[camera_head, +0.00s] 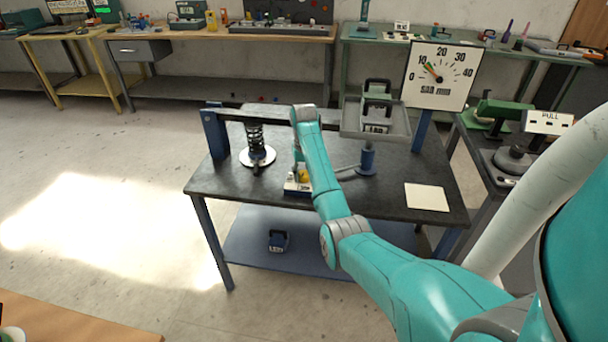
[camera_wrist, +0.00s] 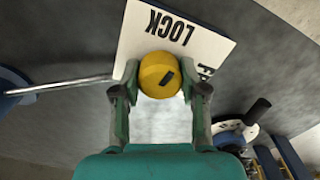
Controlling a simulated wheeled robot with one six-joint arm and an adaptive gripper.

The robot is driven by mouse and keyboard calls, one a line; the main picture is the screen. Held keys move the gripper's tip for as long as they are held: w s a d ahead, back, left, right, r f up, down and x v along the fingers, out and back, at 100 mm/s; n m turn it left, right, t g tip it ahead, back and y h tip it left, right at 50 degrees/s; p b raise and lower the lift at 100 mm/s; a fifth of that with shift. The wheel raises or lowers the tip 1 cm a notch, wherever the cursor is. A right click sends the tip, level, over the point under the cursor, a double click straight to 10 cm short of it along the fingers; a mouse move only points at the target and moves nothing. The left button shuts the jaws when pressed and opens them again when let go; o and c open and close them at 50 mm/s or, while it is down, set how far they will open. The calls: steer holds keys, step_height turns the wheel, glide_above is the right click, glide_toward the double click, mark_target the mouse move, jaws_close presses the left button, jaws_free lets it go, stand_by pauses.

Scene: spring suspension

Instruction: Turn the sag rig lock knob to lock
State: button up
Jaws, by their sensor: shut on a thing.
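The yellow lock knob (camera_wrist: 161,75) sits between the two fingers of my gripper (camera_wrist: 160,95) in the wrist view, and the fingers are shut on it. A dark pointer mark shows on its face. Behind it is a white label plate (camera_wrist: 215,50) with the word LOCK, upside down, and a second word mostly hidden. In the head view my arm comes down over the table and hides most of the gripper. A bit of the yellow knob (camera_head: 303,177) shows beside it, above a white and blue base (camera_head: 292,188).
The dark table (camera_head: 235,180) carries a coil spring (camera_head: 255,140) at left, a blue post (camera_head: 367,158) with a rod, and a white card (camera_head: 426,197). A dial gauge (camera_head: 440,75) stands at right.

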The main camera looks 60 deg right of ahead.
steer(key=shift+n, duration=1.1)
steer(key=o, duration=1.1)
steer(key=shift+o, duration=0.2)
